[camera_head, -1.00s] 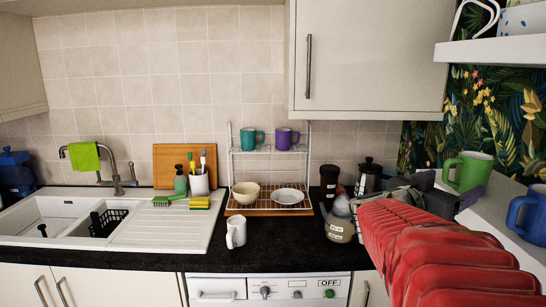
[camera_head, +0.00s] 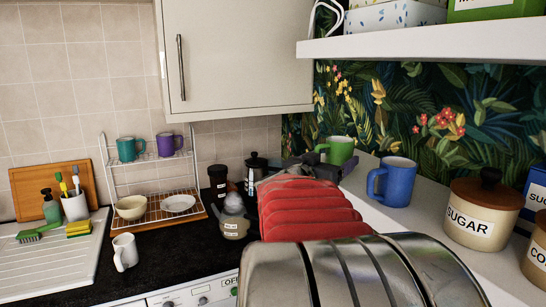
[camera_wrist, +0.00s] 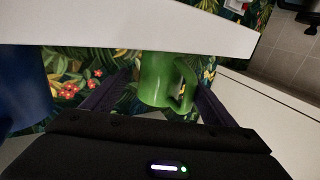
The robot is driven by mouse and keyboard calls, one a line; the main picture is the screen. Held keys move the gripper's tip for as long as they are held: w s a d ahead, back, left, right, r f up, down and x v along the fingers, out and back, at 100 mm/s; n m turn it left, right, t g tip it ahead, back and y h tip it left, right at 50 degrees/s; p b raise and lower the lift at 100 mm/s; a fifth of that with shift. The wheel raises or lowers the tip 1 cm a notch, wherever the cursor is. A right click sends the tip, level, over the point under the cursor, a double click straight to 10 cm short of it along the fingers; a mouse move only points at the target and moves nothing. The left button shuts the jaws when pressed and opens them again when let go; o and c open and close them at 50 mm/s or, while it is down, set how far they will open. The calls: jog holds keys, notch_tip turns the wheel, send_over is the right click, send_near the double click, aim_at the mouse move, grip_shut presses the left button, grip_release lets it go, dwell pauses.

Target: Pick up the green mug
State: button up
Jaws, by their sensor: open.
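The green mug (camera_head: 338,150) stands on the white side counter in front of the leafy wallpaper. In the wrist view the mug (camera_wrist: 162,80) lies between the two dark fingers of my gripper (camera_wrist: 155,92), with its handle toward the right finger. The fingers are open and apart. I cannot tell whether either finger touches the mug. In the head view my gripper (camera_head: 318,168) is beside the mug, partly hidden by my red arm. The mug's lower part is hidden there.
A blue mug (camera_head: 392,182) stands right of the green one, with a sugar jar (camera_head: 482,212) farther right. A white shelf (camera_head: 420,42) hangs above.

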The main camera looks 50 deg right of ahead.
aim_at(334, 157)
jog(key=shift+w+d+r, duration=0.1)
jog(key=shift+d, duration=1.8)
jog(key=shift+c, duration=0.2)
jog(key=c, duration=1.2)
